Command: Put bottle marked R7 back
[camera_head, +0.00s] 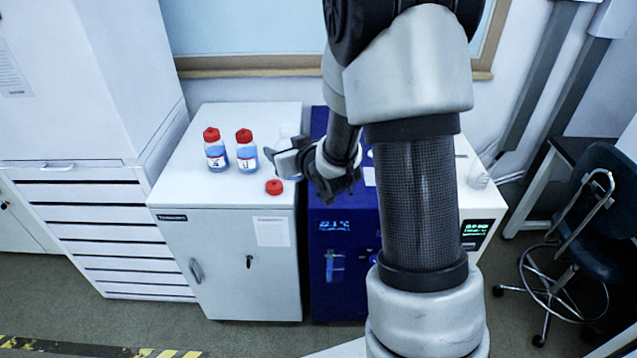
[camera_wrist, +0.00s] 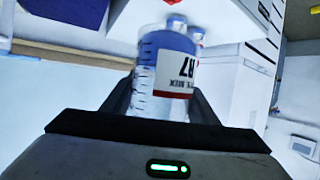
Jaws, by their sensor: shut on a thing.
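My gripper (camera_wrist: 160,98) is shut on a clear bottle (camera_wrist: 163,82). Its white label with a red band reads R7 upside down in the wrist view. Blue shows toward the top of the bottle in that view, and its lower end there is hidden by my gripper. In the head view my gripper (camera_head: 282,158) is over the right part of the white cabinet top (camera_head: 215,185), and the held bottle is hard to make out. Two red-capped bottles with blue liquid, a left one (camera_head: 215,152) and a right one (camera_head: 246,153), stand upright to its left.
A red cap (camera_head: 274,187) shows on the cabinet top near the front, below my gripper. A blue instrument (camera_head: 335,265) stands right of the cabinet. A small clear vessel (camera_head: 478,175) sits farther right. Free room lies in front of the two bottles.

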